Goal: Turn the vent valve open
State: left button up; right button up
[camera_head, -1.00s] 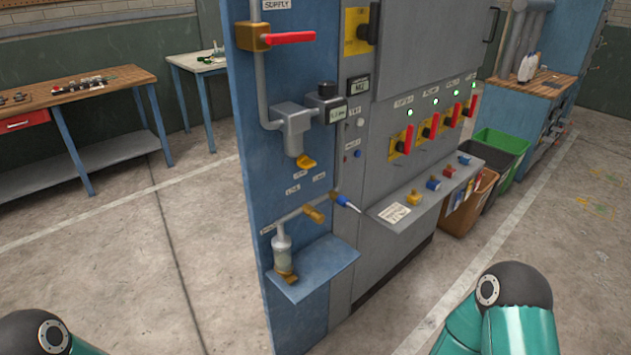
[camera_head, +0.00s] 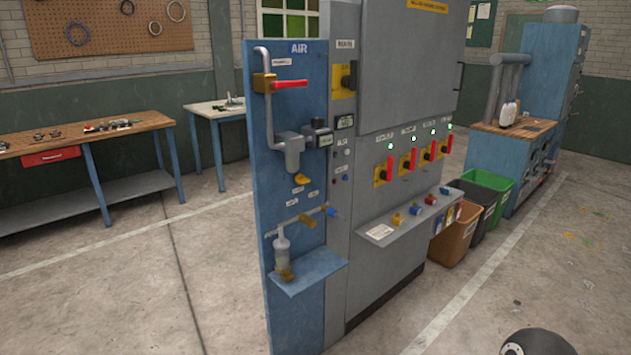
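The blue air panel (camera_head: 262,205) stands left of centre, joined to a grey cabinet. Near its top is a brass valve (camera_head: 264,83) with a red lever (camera_head: 291,84) lying level, pointing right. Lower down is a small yellow handle (camera_head: 302,179) under the grey pipe fitting (camera_head: 292,150). Below that a brass fitting (camera_head: 307,220) sits on a thin pipe with a blue tip (camera_head: 330,211). The small labels are too blurred to tell which one is the vent valve. Neither gripper shows; only a dark part of my arm is at the bottom right.
A small blue shelf (camera_head: 308,271) juts from the panel's foot. A wooden workbench (camera_head: 100,132) is at left. The floor in front is clear.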

aim_at(300, 179)
jog(key=z, duration=0.3)
jog(key=i, duration=1.75)
jog(key=u, duration=0.7)
jog(key=k, duration=0.95)
jog(key=u, duration=0.2)
jog(key=i, duration=0.95)
jog(key=z, duration=0.05)
